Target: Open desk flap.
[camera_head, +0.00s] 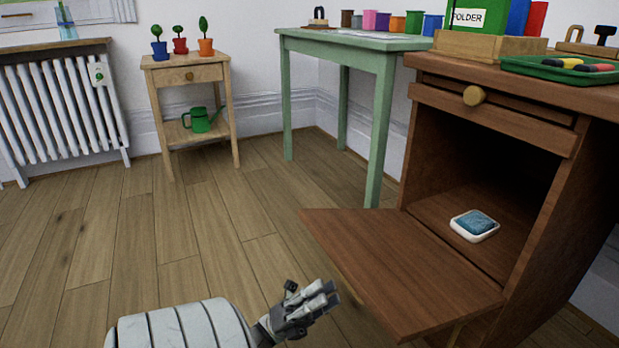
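The brown wooden desk (569,205) stands at the right. Its flap (400,270) is folded down and lies about level, sticking out to the left from the compartment's lower edge. The compartment is exposed, and a small white dish with a blue pad (474,225) sits inside on its floor. Above it is a drawer front with a round wooden knob (474,96). My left gripper (331,295) is at the bottom centre, just left of the flap's near outer edge. Its fingers appear close together, but whether they are fully shut is unclear. My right gripper is not in view.
A green table (384,85) with several coloured cups stands behind the desk. A small wooden stand (187,76) with potted plants and a green watering can (201,120) is further left. A white radiator (60,110) is at the far left. The wooden floor between is clear.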

